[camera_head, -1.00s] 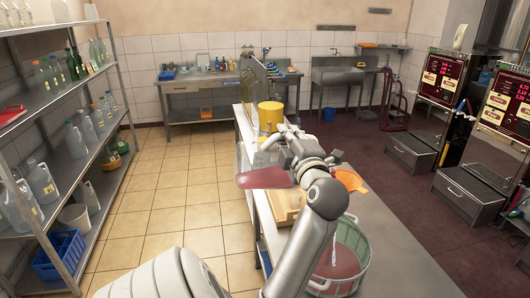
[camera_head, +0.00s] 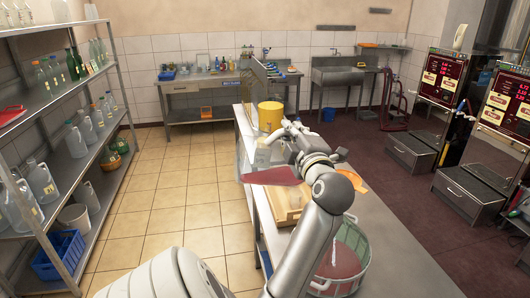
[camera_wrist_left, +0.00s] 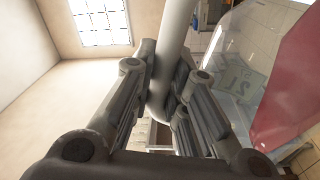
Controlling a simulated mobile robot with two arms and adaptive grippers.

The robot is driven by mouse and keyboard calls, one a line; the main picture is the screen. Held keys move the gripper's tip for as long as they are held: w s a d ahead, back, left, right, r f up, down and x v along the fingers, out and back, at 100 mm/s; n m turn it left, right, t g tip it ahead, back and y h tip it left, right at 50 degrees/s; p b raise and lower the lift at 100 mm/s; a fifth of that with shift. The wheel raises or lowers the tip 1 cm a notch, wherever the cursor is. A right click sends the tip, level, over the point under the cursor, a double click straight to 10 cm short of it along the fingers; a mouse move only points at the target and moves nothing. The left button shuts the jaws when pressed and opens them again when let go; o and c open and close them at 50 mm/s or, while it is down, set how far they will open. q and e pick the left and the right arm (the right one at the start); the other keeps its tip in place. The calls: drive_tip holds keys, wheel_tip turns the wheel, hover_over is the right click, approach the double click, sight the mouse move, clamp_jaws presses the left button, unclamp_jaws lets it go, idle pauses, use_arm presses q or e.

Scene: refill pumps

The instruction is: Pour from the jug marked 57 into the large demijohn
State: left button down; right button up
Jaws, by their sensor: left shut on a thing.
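My left gripper (camera_head: 291,136) is shut on the handle of a clear jug, held above the long bench. Red liquid (camera_head: 272,176) shows in the jug, at a slant. In the left wrist view the fingers close on the pale handle (camera_wrist_left: 172,50); the clear jug wall (camera_wrist_left: 238,60) and red liquid (camera_wrist_left: 290,85) are at the right. A label (camera_wrist_left: 240,80) shows there, but I cannot read it surely. A large clear vessel (camera_head: 352,243) with reddish liquid stands on the bench, lower right of the jug, partly behind my arm. My right gripper is not in view.
An orange funnel-like thing (camera_head: 353,181) lies partly behind my arm. A wooden tray (camera_head: 287,216) and a yellow bucket (camera_head: 270,117) are on the bench (camera_head: 400,245). Shelves with jugs and bottles (camera_head: 75,140) line the left. The tiled floor (camera_head: 190,200) is clear.

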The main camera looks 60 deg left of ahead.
use_arm(q)
drive_tip(key=shift+w+r, duration=0.3)
drive_tip(key=shift+w+d+r+m, duration=0.1)
drive_tip(key=shift+w+m, duration=0.05)
drive_tip(key=shift+m, duration=0.25)
drive_tip(key=shift+w, duration=0.1)
drive_tip(key=shift+w+r, duration=0.2)
drive_tip(key=shift+d, duration=0.1)
idle(0.4)
drive_tip(key=shift+w+r+m, duration=0.2)
drive_tip(key=shift+w+m, duration=0.15)
drive_tip(key=shift+m, duration=0.05)
